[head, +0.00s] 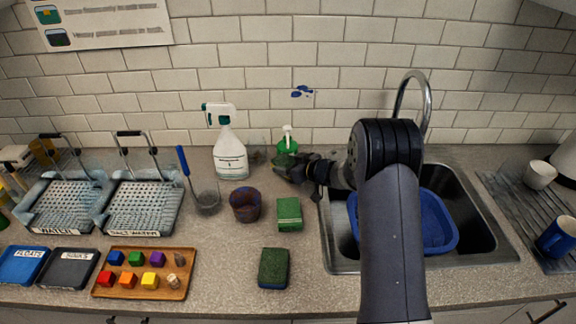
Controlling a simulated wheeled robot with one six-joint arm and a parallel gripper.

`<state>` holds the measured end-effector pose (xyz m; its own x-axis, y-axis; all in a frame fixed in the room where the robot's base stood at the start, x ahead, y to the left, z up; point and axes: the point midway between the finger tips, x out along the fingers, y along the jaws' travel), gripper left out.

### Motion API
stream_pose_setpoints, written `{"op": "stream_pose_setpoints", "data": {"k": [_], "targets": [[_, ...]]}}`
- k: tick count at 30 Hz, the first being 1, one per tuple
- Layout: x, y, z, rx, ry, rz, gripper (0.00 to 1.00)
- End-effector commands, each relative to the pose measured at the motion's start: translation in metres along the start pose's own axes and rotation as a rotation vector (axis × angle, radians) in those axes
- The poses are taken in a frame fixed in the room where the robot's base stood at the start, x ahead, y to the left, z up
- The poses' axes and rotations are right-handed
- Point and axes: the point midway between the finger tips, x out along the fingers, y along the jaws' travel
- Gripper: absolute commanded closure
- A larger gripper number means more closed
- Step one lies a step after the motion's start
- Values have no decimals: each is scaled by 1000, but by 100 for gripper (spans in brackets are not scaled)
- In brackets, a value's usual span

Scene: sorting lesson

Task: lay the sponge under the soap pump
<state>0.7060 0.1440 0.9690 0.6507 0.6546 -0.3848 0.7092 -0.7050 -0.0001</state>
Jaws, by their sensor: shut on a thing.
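The soap pump (287,147) is a green bottle with a white pump top, upright near the back wall. My gripper (288,173) reaches in from the right and is shut on the soap pump; its dark fingers hide the bottle's lower part, so I cannot tell whether its base touches the counter. A dark green sponge (273,268) lies flat near the counter's front edge, apart from my gripper. A brighter green block (289,214), perhaps another sponge or a folded cloth, lies between it and the soap pump.
A wooden tray (185,284) holds several coloured blocks. The sink (336,262) with a blue tub (440,245) is right. Counter around the sponge is clear.

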Motion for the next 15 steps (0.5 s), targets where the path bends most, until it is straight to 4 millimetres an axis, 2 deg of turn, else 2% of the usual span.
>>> {"op": "stream_pose_setpoints", "data": {"k": [15], "targets": [[5, 0, 12, -1, 1, 1, 63]]}}
